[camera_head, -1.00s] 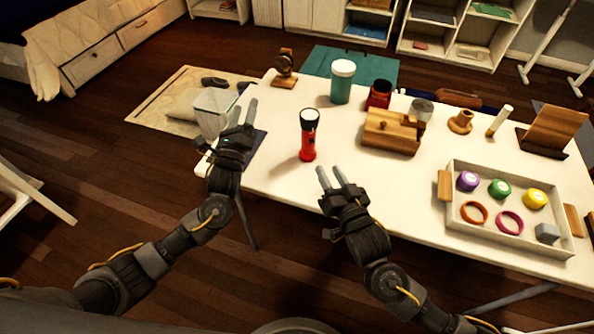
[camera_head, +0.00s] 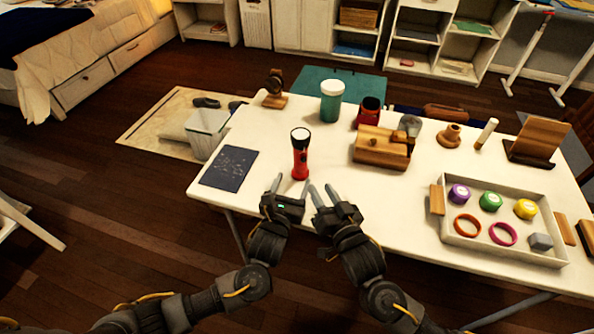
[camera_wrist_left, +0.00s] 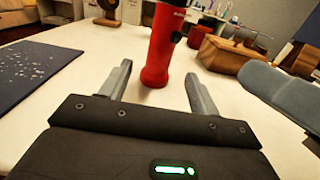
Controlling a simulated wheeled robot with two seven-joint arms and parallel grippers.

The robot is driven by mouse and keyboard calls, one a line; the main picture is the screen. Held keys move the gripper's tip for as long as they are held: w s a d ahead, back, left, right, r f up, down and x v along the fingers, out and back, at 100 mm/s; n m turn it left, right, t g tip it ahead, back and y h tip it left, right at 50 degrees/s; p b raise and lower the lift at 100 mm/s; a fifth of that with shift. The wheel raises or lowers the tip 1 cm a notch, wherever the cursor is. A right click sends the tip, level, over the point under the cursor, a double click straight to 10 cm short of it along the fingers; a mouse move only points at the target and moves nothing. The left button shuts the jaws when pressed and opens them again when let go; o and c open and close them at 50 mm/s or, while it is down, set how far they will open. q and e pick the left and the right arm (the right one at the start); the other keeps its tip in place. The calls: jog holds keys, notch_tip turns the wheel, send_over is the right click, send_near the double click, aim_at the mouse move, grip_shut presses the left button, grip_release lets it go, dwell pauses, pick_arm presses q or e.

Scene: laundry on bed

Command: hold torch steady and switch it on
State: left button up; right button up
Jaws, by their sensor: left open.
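A red torch with a black head (camera_head: 300,156) stands upright on the white table, lens end up. In the left wrist view the torch's red body (camera_wrist_left: 161,45) rises ahead of my left gripper (camera_wrist_left: 157,85), between the lines of its two fingers. My left gripper is also in the head view (camera_head: 275,186); it is open and empty, just in front of the torch. A dark switch shows on the torch's side in the left wrist view. My right gripper (camera_head: 322,194) is close to the right of the left one, its two fingers apart, with nothing between them.
A dark speckled mat (camera_head: 229,168) lies left of the torch. A white tray (camera_head: 455,238) with several coloured pieces is at the right.

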aim_at(298, 168)
pick_arm(q)
jog(key=x, duration=0.8)
jog(key=shift+w+d, duration=0.1)
jog(key=shift+w, duration=0.15)
jog(key=c, duration=1.2)
pick_arm(e)
grip_shut()
dwell(3.0)
